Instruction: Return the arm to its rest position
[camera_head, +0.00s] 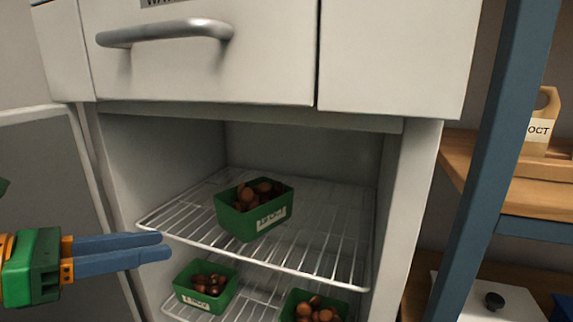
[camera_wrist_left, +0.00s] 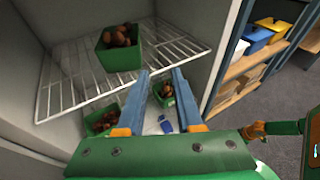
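My left gripper (camera_head: 165,246) reaches in from the left in front of the open cabinet, its two blue fingers apart. In the left wrist view the gripper (camera_wrist_left: 160,72) shows a clear gap with nothing held between the fingers. A green box of chestnuts (camera_head: 240,222) stands on the upper wire rack, to the right of the fingertips and apart from them. It also shows in the left wrist view (camera_wrist_left: 120,58). My right gripper is not in view.
Two more green chestnut boxes, one at left (camera_head: 183,292) and one at right (camera_head: 288,308), sit lower down. The upper rack (camera_head: 330,240) has bare room around its box. An open door (camera_head: 40,165) is at left. A blue post (camera_head: 487,160) and wooden shelf (camera_head: 540,200) stand at right.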

